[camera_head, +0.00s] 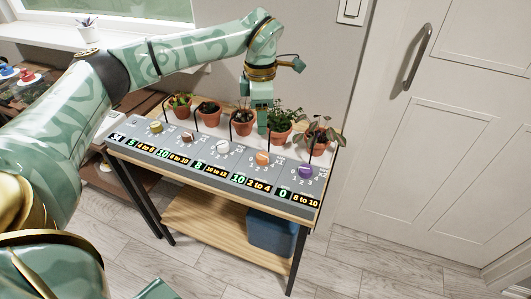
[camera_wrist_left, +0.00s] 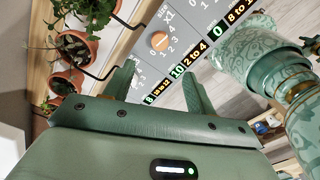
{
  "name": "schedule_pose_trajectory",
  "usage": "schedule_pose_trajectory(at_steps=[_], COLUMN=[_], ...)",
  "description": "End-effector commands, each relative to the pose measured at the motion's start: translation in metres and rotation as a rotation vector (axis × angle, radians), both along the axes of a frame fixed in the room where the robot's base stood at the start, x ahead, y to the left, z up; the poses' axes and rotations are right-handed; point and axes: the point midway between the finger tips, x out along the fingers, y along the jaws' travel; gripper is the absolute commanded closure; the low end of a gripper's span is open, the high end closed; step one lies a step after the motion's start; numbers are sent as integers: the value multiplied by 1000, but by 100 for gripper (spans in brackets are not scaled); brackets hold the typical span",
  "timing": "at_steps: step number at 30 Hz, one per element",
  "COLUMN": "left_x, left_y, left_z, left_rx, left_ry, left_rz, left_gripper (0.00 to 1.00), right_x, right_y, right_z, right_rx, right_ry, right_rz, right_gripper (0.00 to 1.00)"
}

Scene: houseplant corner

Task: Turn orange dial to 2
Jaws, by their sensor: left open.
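The orange dial (camera_head: 262,158) sits on the grey control panel (camera_head: 215,160), in front of the potted plants. The display by it reads 10 with a "2 to 4" label. In the left wrist view the orange dial (camera_wrist_left: 160,41) lies beyond the fingertips, with numbers around it; its exact pointer setting is too small to tell. My left gripper (camera_head: 262,120) points down among the plants behind the dial. In the left wrist view its two fingers (camera_wrist_left: 158,82) are apart with nothing between them, clear of the dial. My right gripper is not seen.
Several terracotta pots, one of them a plant pot (camera_head: 242,124), stand along the panel's back edge with thin black tubes. A white dial (camera_head: 223,147) and a purple dial (camera_head: 305,171) flank the orange one. A blue bin (camera_head: 270,232) stands on the lower shelf.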

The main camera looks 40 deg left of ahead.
Motion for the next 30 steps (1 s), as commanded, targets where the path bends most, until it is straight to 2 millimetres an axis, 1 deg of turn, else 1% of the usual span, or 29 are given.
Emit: schedule_pose_trajectory(at_steps=[1, 3, 9, 12, 15, 18, 28, 29, 30], left_x=[0, 0, 0, 0, 0, 0, 0, 0, 0], left_y=[0, 0, 0, 0, 0, 0, 0, 0, 0], left_z=[-23, -42, -91, -109, -121, -127, -128, -128, -128], left_rx=[0, -2, -1, -1, 0, 0, -1, -1, -1], left_ry=[10, 12, 9, 8, 5, 4, 1, 1, 1], left_rz=[0, 0, 0, 1, 1, 1, 1, 1, 1], left_gripper=[44, 44, 44, 44, 44, 44, 44, 53, 64], right_x=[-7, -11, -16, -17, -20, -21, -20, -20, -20], right_y=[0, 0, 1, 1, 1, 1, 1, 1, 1], right_z=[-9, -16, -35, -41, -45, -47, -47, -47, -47], right_rx=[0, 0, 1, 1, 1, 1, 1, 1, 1], right_ry=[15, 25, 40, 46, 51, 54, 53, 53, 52], right_rz=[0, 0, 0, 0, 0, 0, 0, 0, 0], right_gripper=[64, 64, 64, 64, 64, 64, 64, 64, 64])
